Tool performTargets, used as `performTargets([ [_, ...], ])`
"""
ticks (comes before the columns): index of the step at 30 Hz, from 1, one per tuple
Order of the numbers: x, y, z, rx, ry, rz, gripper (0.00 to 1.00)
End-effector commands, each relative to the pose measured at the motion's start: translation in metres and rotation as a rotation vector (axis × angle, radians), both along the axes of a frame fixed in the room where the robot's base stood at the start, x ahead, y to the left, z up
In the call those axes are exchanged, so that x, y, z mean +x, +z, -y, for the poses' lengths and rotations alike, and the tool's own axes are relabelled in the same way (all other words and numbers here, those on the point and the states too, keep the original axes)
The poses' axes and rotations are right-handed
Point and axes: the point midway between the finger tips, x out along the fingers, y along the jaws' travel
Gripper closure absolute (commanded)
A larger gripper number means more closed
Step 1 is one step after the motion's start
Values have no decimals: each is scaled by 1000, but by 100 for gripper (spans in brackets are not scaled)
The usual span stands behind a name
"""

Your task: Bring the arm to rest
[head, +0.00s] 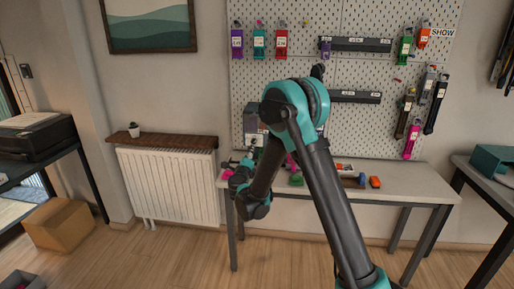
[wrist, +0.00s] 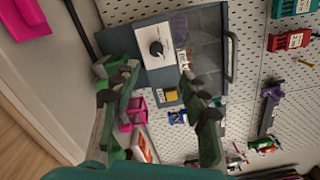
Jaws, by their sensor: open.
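My gripper (wrist: 157,74) is open in the wrist view, with its two green-grey fingers spread apart and nothing held between them. Beyond the fingers is a grey machine (wrist: 152,46) with a dial, a yellow button and a clear window. I cannot tell how close the fingers are to it. In the head view my arm is bent over the workbench (head: 400,194), and my gripper (head: 247,161) is small and partly hidden at the bench's left end, in front of the grey machine (head: 252,118).
A pegboard (head: 350,64) with hanging coloured packs rises behind the bench. Small items, including an orange block (head: 375,182), lie on the bench. A radiator (head: 170,185) stands to the left, a cardboard box (head: 62,226) on the floor. The floor before the radiator is clear.

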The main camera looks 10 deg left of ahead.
Motion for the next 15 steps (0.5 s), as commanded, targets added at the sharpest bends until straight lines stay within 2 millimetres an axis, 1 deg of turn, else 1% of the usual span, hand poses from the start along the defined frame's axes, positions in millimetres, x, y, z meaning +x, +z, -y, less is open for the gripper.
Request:
performTargets([
  [5, -3, 49, 18, -162, 100, 72, 56],
  [6, -6, 62, 23, -221, 136, 91, 56],
  [9, -18, 87, 34, -385, 229, 128, 56],
  [12, -36, 100, 46, -556, 319, 144, 56],
  [14, -49, 102, 54, -660, 374, 142, 56],
  [15, -58, 101, 61, -731, 408, 137, 56],
])
